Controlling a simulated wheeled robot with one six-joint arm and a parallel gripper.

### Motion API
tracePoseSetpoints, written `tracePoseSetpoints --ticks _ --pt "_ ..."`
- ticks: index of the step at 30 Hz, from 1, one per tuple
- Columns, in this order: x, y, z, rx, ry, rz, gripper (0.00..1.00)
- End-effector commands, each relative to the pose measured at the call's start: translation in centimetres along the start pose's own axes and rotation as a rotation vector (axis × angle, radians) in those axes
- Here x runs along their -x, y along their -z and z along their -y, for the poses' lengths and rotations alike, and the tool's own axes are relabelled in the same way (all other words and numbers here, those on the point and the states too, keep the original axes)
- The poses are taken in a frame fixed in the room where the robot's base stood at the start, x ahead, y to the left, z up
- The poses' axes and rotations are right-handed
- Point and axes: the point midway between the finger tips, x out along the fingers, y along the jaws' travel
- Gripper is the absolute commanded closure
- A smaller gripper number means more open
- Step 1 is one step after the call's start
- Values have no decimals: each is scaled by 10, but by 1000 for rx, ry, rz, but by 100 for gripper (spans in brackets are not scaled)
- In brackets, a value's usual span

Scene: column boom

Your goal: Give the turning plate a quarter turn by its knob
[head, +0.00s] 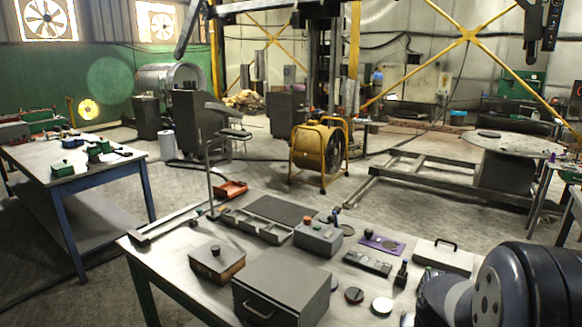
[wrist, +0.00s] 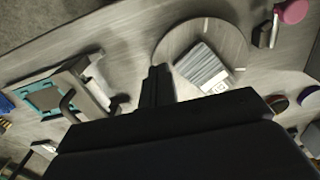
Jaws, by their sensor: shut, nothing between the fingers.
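In the wrist view a round grey plate (wrist: 175,42), which looks like the turning plate, lies flat on the grey table. A pale striped block (wrist: 202,68) sits on it, towards its lower right part. I cannot make out a knob on the plate. My gripper (wrist: 157,80) is shut and empty, with its dark fingers at the lower left edge of the plate. I cannot tell whether they touch it. The gripper body hides the lower middle of the view. In the head view my arm fills the lower right corner; my gripper and this plate are not identifiable there.
In the wrist view a grey frame with a teal part (wrist: 45,98) lies left, and a pink round knob (wrist: 292,12) stands upper right. In the head view the workbench (head: 170,262) holds a grey box (head: 282,285), a button box (head: 319,238) and several small items.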

Motion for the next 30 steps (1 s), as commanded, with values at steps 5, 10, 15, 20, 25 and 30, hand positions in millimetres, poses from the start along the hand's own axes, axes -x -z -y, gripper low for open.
tracePoseSetpoints --ticks 5,10,15,20,25,30 --pt "-1 0 0 0 0 0 100" --pt "-8 0 0 0 0 1 100" --pt "-15 0 0 0 0 1 100" --pt "-21 0 0 0 0 1 100" --pt "-28 0 0 0 0 0 100" --pt "-35 0 0 0 0 0 100"
